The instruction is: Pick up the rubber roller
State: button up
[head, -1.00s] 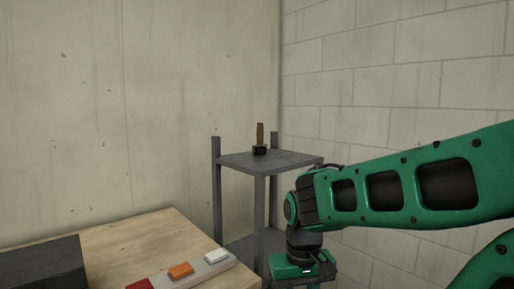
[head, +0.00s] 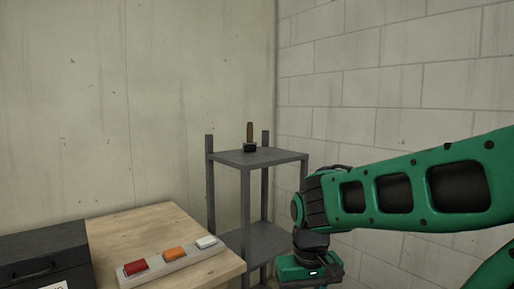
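The rubber roller (head: 250,138) stands upright on the top shelf of a grey metal rack (head: 262,157), with its brown handle up and its black head down on the shelf. The rack stands in the corner, beyond the wooden table. My green arm reaches in from the right, and its wrist is in front of and to the right of the rack, lower than the top shelf. My gripper's fingers are below the picture's bottom edge, so I cannot see them. Nothing touches the roller.
A wooden table (head: 135,222) at the lower left bears a grey strip (head: 185,262) with red, orange and white buttons, and a black case (head: 40,262) with a handle. Walls close off the back and right. The top shelf is otherwise clear.

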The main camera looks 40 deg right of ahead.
aim_at(248, 147)
jog(key=k, duration=0.95)
jog(key=z, duration=0.35)
jog(key=i, duration=0.8)
jog(key=z, duration=0.55)
jog(key=i, duration=1.55)
jog(key=u, duration=0.3)
